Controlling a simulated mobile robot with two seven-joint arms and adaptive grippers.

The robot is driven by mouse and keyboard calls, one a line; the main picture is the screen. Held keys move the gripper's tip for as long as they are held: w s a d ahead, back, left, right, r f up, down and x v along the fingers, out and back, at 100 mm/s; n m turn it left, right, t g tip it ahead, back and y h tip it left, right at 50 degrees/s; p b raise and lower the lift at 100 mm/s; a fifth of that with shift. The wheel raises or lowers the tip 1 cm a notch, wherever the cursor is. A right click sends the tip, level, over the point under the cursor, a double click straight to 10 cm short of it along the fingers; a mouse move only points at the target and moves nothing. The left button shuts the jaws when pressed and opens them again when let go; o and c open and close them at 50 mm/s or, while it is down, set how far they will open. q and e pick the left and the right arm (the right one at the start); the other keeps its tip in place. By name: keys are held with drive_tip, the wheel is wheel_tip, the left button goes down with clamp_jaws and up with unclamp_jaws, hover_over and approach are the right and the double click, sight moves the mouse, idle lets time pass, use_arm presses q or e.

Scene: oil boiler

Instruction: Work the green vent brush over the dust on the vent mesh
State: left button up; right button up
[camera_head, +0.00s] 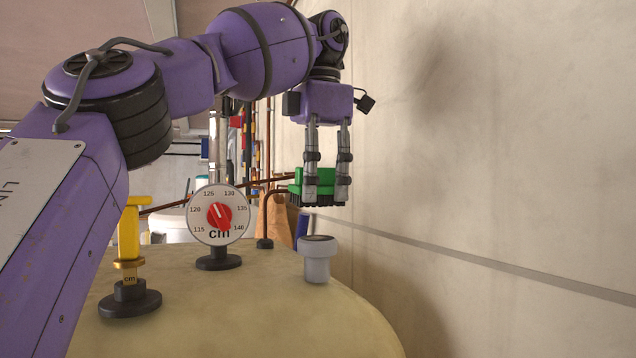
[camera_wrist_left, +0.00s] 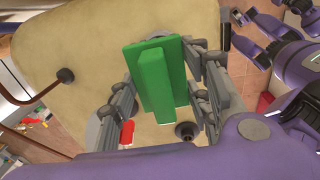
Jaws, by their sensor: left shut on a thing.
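My left gripper (camera_head: 326,198) is shut on the green vent brush (camera_head: 316,176). It holds the brush bristles down, in the air above the vent. The vent is a short grey post (camera_head: 317,268) with a wider cap. A gap shows between bristles and mesh. In the left wrist view the brush (camera_wrist_left: 155,75) sits between the fingers and seems to hide the vent. My right arm (camera_wrist_left: 262,35) shows at that view's upper right; its finger state is unclear.
The vent stands on a tan tank top (camera_head: 250,310). A round dial gauge (camera_head: 218,214) with a red pointer and a yellow-handled fitting (camera_head: 129,235) stand left of it. A copper pipe (camera_head: 264,215) rises behind. A pale wall (camera_head: 500,150) is close on the right.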

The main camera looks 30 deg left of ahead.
sight(318, 206)
use_arm(q)
drive_tip(key=shift+w+a, duration=0.2)
drive_tip(key=shift+w, duration=0.1)
drive_tip(key=shift+s+d+r, duration=0.2)
drive_tip(key=shift+s, duration=0.1)
drive_tip(key=shift+w+f, duration=0.15)
drive_tip(key=shift+f, duration=2.15)
drive_tip(key=shift+f, duration=0.75)
